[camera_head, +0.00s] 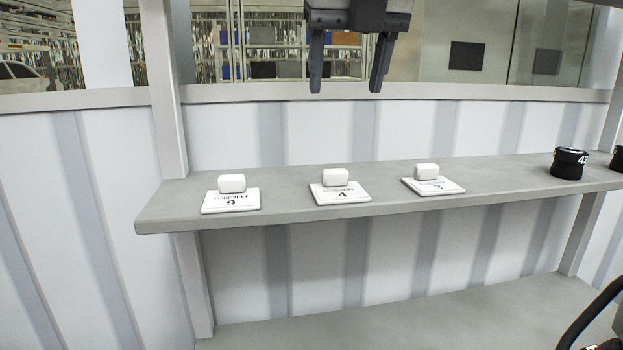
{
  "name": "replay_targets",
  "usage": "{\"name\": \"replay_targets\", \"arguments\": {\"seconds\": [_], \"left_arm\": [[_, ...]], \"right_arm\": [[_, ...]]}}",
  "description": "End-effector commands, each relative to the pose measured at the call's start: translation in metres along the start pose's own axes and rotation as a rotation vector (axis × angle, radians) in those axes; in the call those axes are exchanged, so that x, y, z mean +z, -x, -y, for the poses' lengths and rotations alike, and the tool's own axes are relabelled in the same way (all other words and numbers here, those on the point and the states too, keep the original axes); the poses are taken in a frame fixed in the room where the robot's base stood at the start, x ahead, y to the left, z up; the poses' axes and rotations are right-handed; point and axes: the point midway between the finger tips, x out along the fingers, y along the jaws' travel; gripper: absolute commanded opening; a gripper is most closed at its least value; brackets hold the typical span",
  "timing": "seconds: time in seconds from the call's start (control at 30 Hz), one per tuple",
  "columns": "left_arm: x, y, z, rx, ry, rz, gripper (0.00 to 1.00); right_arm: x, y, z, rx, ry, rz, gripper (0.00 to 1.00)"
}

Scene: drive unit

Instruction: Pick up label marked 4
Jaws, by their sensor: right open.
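The label marked 4 (341,194) is a white flat plate with a white block on its back part. It lies on the grey shelf (270,206), in the middle of three such labels. The label marked 9 (231,201) is to its left and the label marked 3 (433,187) is to its right. My right gripper (345,88) hangs at the top of the view with its fingers pointing down. It is open and empty, above the label marked 4 in the picture and apart from it. My left gripper is not in view.
A black round object marked 42 (569,163) stands on the shelf's right part, with another black one (617,158) at the right edge. Shelf posts (170,100) rise at both sides. A lower shelf (420,320) looks bare. A black curved thing shows at the bottom right.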

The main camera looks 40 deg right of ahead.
Motion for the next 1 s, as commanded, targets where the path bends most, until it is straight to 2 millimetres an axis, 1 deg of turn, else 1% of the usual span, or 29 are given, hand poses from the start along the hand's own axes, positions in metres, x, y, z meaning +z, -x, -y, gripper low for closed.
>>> {"name": "replay_targets", "arguments": {"seconds": [0.03,0.1,0.3,0.4,0.5,0.63,0.73,0.87,0.9,1.0], "left_arm": [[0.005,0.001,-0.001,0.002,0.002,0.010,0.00],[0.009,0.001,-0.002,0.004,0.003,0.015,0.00],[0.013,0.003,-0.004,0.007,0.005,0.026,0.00],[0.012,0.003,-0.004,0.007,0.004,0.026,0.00],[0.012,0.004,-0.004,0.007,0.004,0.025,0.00],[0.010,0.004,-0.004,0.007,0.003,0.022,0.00],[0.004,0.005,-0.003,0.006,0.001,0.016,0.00],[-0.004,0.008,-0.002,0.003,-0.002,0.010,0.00],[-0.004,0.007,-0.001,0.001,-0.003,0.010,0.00],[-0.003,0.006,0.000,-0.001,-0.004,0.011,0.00]], "right_arm": [[-0.001,-0.008,0.001,-0.007,0.000,-0.001,0.62],[-0.002,-0.022,0.001,-0.007,0.001,-0.004,0.62],[-0.001,-0.066,0.001,-0.004,0.001,-0.006,0.62],[0.000,-0.083,0.000,-0.002,0.002,-0.006,0.62],[0.000,-0.095,0.000,-0.002,0.001,-0.004,0.62],[0.000,-0.102,0.000,0.000,0.001,-0.003,0.62],[0.003,-0.111,0.001,-0.001,0.002,-0.005,0.62],[0.007,-0.130,0.001,-0.002,0.001,-0.008,0.62],[0.007,-0.137,0.001,-0.001,0.001,-0.008,0.62],[0.007,-0.148,0.001,-0.001,0.002,-0.006,0.62]]}}
